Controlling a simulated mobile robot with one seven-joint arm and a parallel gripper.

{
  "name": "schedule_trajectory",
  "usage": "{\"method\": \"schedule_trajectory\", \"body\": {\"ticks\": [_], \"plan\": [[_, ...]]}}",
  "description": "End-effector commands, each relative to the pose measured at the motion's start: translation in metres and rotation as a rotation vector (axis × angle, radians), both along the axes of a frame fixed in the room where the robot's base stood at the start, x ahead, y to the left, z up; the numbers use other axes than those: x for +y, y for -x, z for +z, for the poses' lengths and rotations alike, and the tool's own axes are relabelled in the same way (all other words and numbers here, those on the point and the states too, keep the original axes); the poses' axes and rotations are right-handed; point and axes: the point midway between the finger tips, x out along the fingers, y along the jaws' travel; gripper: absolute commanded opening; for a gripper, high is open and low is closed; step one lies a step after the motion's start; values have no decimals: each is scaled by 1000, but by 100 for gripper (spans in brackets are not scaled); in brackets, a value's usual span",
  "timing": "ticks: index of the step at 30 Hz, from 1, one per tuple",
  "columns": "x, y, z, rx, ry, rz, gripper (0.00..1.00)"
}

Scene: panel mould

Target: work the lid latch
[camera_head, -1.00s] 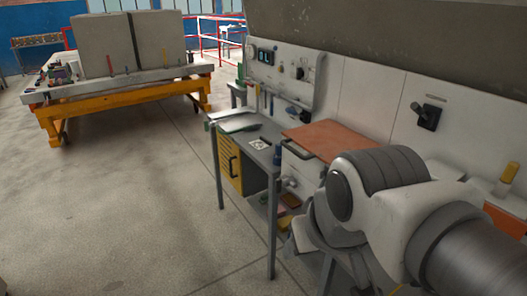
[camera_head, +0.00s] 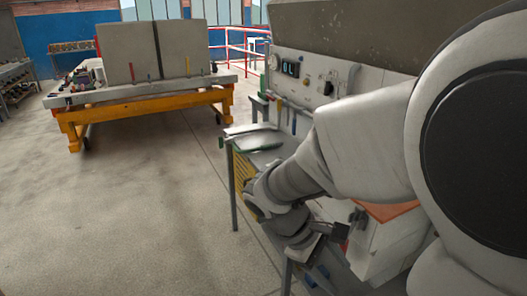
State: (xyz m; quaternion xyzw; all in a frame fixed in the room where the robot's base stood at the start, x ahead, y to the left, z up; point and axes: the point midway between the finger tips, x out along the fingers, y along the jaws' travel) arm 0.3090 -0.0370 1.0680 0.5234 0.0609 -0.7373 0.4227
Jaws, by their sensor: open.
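A white box (camera_head: 385,252) with an orange-red lid (camera_head: 388,211) stands at the right, largely hidden behind my arm. A small grey fitting (camera_head: 357,217) shows at its front, just under the lid; it may be the latch, but it is too small and partly covered to tell its position. My gripper (camera_head: 340,235) is low in front of the box, with its dark fingers pointing right toward the box front. It is open, and I see nothing held in it. I cannot tell whether a finger touches the fitting.
My arm covers much of the right side. A grey workbench (camera_head: 233,150) with a yellow drawer unit (camera_head: 243,172) stands left of the box, below a tool panel (camera_head: 305,75). The floor at left is clear.

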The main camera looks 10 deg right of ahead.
Motion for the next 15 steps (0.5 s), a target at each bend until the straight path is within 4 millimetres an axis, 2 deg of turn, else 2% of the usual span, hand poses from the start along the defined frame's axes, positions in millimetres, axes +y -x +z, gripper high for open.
{"method": "schedule_trajectory", "body": {"ticks": [1,8,15], "plan": [[1,-7,-15,57,63,54,60],[2,-41,-55,254,350,289,60],[20,-81,-96,423,674,542,60]]}}
